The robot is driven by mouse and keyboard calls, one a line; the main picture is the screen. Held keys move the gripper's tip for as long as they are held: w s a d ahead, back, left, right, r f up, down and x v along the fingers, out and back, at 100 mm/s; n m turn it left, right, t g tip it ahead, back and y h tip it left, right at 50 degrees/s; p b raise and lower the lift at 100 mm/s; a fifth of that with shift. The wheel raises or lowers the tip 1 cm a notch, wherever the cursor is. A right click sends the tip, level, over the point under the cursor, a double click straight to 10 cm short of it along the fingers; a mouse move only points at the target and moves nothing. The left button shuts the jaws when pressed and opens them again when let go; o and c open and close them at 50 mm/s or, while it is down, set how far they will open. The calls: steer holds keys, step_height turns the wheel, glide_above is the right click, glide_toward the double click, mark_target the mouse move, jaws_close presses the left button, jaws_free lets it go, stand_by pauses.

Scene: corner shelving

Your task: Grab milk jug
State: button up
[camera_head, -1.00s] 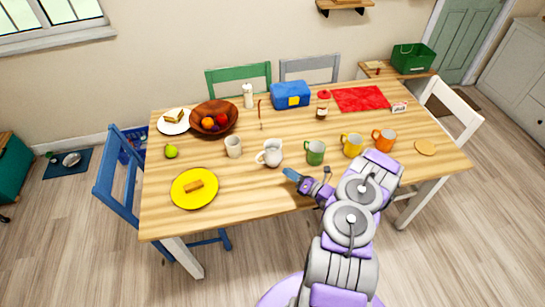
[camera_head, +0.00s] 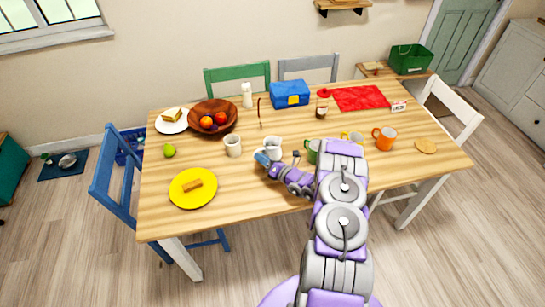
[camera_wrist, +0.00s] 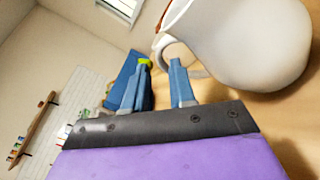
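The white milk jug (camera_head: 273,146) stands upright on the wooden table, near its middle. It fills the upper right of the wrist view (camera_wrist: 250,45), with its handle (camera_wrist: 175,50) toward the fingertips. My gripper (camera_head: 279,157) is at the near side of the jug, and one blue finger covers part of the jug's lower left in the head view. In the wrist view my gripper (camera_wrist: 160,66) is open, with a gap between its two blue fingers. The handle lies at or just beyond the fingertips; I cannot tell whether they touch it.
A white cup (camera_head: 233,145) stands left of the jug. A green mug (camera_head: 312,150) and a yellow mug, both partly hidden by my arm, and an orange mug (camera_head: 384,139) stand to the right. A yellow plate (camera_head: 193,201) lies at the front left. The table (camera_head: 245,187) is clear before the jug.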

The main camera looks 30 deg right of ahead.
steer(key=shift+w+a+r, duration=0.1)
steer(key=shift+w+a, duration=0.3)
steer(key=shift+w, duration=0.1)
steer(key=shift+d, duration=0.35)
steer(key=shift+c, duration=0.5)
steer(key=shift+d, duration=0.25)
steer(key=c, duration=0.3)
steer(key=shift+a, duration=0.45)
jaws_close()
steer(key=shift+d, duration=0.3)
steer(key=shift+a, duration=0.2)
steer(key=shift+c, duration=0.3)
jaws_free()
steer(key=o, duration=0.5)
steer(key=shift+c, duration=0.2)
